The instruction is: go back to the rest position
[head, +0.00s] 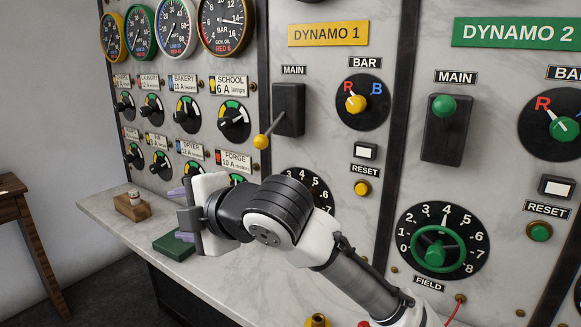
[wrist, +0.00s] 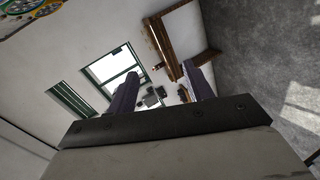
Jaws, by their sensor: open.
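My gripper (head: 180,214) is in front of the panel, above the ledge, in the head view, with its fingers pointing left. In the wrist view my gripper (wrist: 163,90) shows two purple fingers spread apart with nothing between them. My arm reaches in from the lower right and hides part of the Dynamo 1 field dial (head: 305,186). The Dynamo 1 main lever (head: 262,141) has a yellow knob and points down to the left. The Dynamo 2 main switch (head: 443,125) has its green knob at the top.
A pale ledge (head: 110,207) runs below the panel. A small wooden block (head: 132,206) and a dark green box (head: 173,246) sit on it near my gripper. A wooden table (head: 12,188) stands at the far left. The floor between is clear.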

